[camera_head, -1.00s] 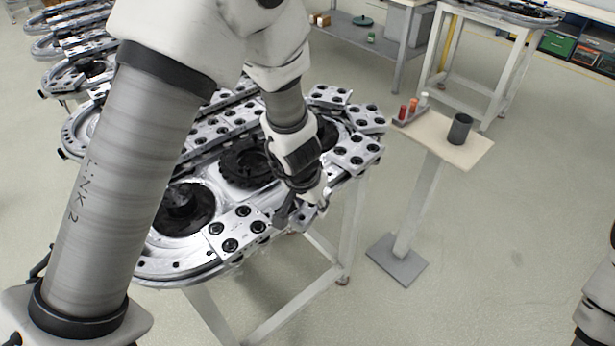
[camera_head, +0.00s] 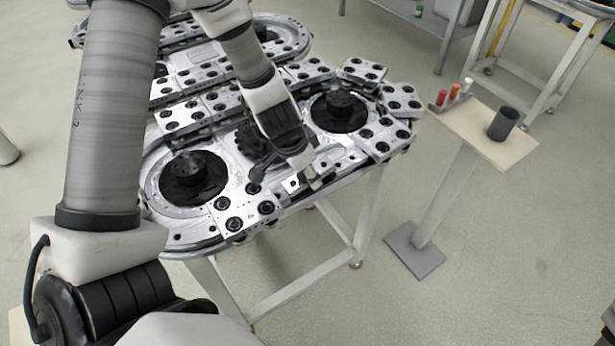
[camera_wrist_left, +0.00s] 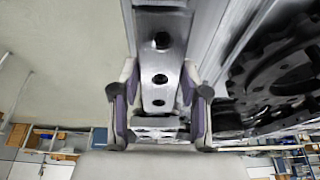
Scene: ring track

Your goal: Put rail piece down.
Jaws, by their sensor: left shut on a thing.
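The ring track (camera_head: 155,232) is a silver oval on a white frame, with dark wheels and plates with black holes along it. My left gripper (camera_head: 284,178) is at its near edge, in the gap between the plates at front left (camera_head: 238,212) and those at right (camera_head: 383,138). In the left wrist view, the left gripper (camera_wrist_left: 161,135) is shut on a silver rail piece (camera_wrist_left: 160,92) with dark holes, between its purple-grey pads. The rail piece also shows small in the head view (camera_head: 293,184). Whether it touches the track is unclear. My right gripper is not in view.
A small wooden-topped stand (camera_head: 485,132) on a grey base, right of the track, holds a dark cup (camera_head: 503,124) and several small bottles. Open floor lies front right. Another white-framed table (camera_head: 555,60) stands behind.

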